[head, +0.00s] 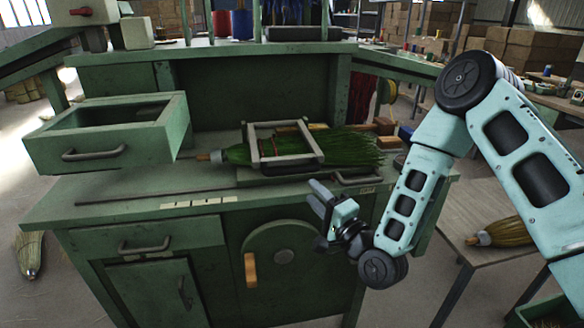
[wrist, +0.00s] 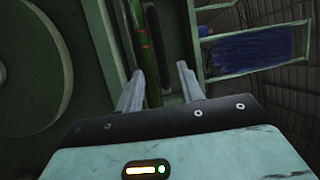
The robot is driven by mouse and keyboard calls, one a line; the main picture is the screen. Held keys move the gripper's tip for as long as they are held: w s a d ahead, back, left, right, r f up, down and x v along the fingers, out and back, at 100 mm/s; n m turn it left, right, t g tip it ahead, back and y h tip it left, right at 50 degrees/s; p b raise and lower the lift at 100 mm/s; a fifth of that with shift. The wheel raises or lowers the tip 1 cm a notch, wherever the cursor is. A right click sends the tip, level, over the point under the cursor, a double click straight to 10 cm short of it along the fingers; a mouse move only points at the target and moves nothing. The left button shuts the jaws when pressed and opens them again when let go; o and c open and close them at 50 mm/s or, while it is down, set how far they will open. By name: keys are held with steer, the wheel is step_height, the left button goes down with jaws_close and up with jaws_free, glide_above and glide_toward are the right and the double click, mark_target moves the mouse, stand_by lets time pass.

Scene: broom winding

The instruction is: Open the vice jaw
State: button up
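The vice (head: 284,143) is a pale grey rectangular frame on the green workbench. A green-bristled broom (head: 350,146) lies through it, its wooden handle end pointing left. A grey bar handle (head: 357,180) shows below the vice at the bench's front edge. My gripper (head: 318,198) is in front of the bench edge, below and right of the vice, apart from the frame. In the wrist view my gripper's fingers (wrist: 160,82) are spread apart. A narrow green strip runs between or behind them; I cannot tell what it belongs to or whether they touch it.
An open green drawer (head: 108,133) juts out at the left. The bench front has a closed drawer (head: 145,238) and a round panel (head: 285,256). A side table (head: 470,223) with another broom (head: 502,232) stands at the right. The bench top left of the vice is mostly clear.

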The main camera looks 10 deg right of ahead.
mark_target(292, 171)
steer(key=p+x, duration=0.2)
steer(key=x, duration=0.8)
steer(key=shift+w+a, duration=0.1)
jaws_close()
